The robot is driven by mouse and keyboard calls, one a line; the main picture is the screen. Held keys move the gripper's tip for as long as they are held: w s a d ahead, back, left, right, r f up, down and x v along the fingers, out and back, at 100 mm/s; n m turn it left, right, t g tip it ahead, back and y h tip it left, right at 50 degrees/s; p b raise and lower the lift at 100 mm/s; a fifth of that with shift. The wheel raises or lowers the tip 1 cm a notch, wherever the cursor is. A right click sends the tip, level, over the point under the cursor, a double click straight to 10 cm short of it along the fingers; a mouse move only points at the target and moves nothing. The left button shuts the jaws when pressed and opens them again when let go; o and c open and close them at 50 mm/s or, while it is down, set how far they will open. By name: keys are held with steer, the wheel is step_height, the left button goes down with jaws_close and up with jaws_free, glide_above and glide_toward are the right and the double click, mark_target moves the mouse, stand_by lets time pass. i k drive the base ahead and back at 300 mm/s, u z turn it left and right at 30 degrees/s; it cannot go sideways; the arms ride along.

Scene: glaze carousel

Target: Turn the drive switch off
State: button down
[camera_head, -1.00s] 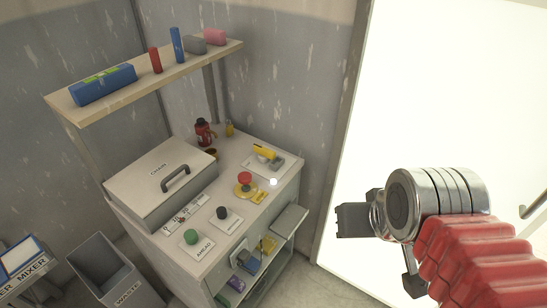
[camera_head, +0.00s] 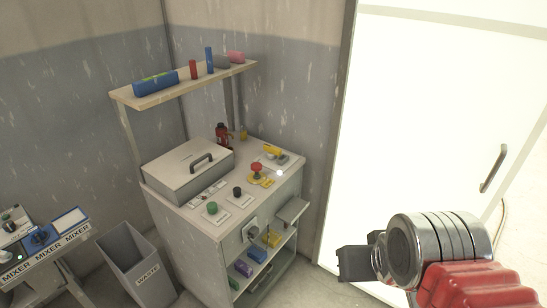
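A switch with a yellow handle (camera_head: 272,149) lies on a pale plate at the back right of the cabinet top. I cannot read its label, so I cannot tell whether it is the drive switch. In front of it are a red mushroom button (camera_head: 257,167) on a yellow base, a black button (camera_head: 237,191) and a green button (camera_head: 212,208). A small white lamp (camera_head: 280,173) glows beside the red button. My gripper (camera_head: 356,263) is at the lower right, nearer the camera and apart from the controls. Its fingers are dark and partly hidden behind the wrist.
A closed grey box with a handle (camera_head: 188,169) covers the cabinet's left part. A shelf (camera_head: 185,84) with small items hangs above. A waste bin (camera_head: 135,265) and a mixer panel (camera_head: 45,243) stand left. A bright white door (camera_head: 430,130) is at right.

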mark_target(272, 152)
steer(key=k, duration=0.15)
steer(key=u, duration=0.25)
steer(key=i, duration=1)
steer(key=u, duration=2.25)
